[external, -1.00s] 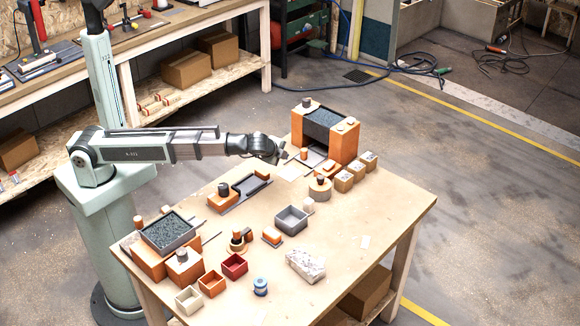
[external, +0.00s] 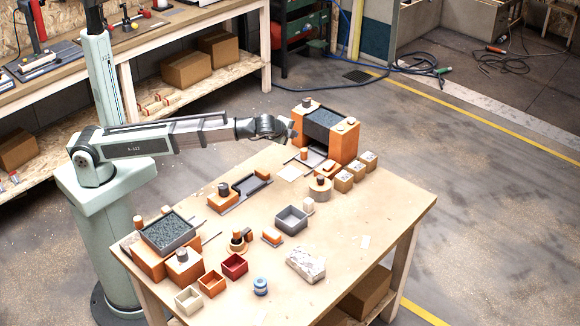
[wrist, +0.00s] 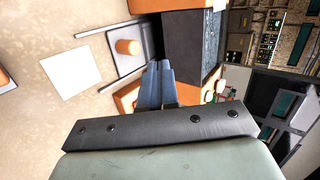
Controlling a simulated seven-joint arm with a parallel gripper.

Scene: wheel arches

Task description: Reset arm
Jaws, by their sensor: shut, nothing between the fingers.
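My gripper (external: 290,133) is at the end of my outstretched arm, above the far left part of the wooden table (external: 350,228). It is beside the large orange block structure with a dark bin of grey granules (external: 324,124). In the wrist view my fingers (wrist: 155,84) are together with nothing between them. They point toward the orange and dark structure (wrist: 187,42). An orange cylinder on a grey plate (wrist: 128,47) is near the fingertips in that view. My gripper appears apart from these things, though the exact gap is hard to tell.
A second orange structure with a granule bin (external: 168,232) stands at the near left. A grey open box (external: 291,219), small coloured boxes (external: 235,265), a speckled white block (external: 305,264) and small cardboard boxes (external: 344,181) are on the table. The table's right side is mostly clear.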

